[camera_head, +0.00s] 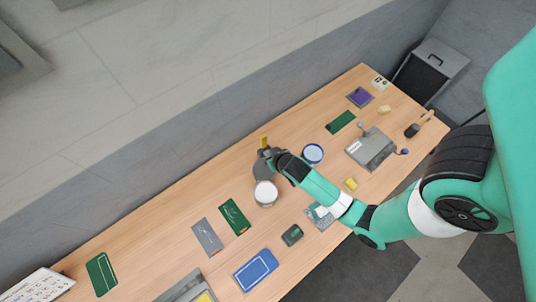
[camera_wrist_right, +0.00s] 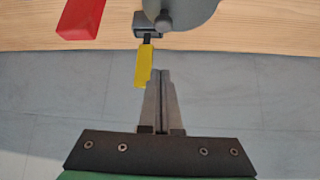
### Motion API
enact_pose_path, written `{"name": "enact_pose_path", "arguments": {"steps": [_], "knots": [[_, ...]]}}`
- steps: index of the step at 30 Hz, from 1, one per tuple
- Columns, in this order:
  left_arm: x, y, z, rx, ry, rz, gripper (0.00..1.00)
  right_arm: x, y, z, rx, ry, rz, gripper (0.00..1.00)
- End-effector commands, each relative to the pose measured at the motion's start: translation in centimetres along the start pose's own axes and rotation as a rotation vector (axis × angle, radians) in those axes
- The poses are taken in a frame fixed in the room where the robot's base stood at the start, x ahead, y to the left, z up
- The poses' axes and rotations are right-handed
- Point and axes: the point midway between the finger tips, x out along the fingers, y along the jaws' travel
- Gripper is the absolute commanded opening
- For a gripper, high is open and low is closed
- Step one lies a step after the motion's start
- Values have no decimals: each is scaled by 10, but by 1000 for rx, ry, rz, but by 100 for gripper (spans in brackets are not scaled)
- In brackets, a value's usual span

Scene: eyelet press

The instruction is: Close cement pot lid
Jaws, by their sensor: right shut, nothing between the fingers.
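The cement pot appears to be the round white-topped vessel (camera_head: 265,194) near the middle of the table. A grey rounded piece (camera_head: 262,166), which looks like its lid swung open, sits just behind it with a yellow tab (camera_head: 264,142) at its far end. In the wrist view the grey disc (camera_wrist_right: 190,12) and the yellow tab (camera_wrist_right: 144,64) show above my right gripper (camera_wrist_right: 162,74). The right gripper is shut and empty, with its fingertips close beside the yellow tab; I cannot tell if they touch. My left gripper is out of view.
A blue-rimmed round dish (camera_head: 312,154) stands to the right of the pot. A grey press-like device (camera_head: 371,149) is farther right. Green (camera_head: 234,217) and grey (camera_head: 207,237) cards lie left of the pot. A red block (camera_wrist_right: 80,18) shows in the wrist view.

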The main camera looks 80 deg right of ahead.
Motion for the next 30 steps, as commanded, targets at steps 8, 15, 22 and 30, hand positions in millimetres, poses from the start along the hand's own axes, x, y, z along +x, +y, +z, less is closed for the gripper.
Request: {"name": "enact_pose_path", "arguments": {"steps": [8, 15, 22, 30], "knots": [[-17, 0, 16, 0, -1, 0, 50, 62, 0, 1, 1, -1, 1, 0], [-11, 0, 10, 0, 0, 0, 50, 68, 0, 18, -3, -2, -1, 0], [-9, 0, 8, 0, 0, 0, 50, 60, 0, 33, -1, 1, -1, 0], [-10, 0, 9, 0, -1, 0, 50, 61, 0, 33, 0, 2, -1, 0]]}}
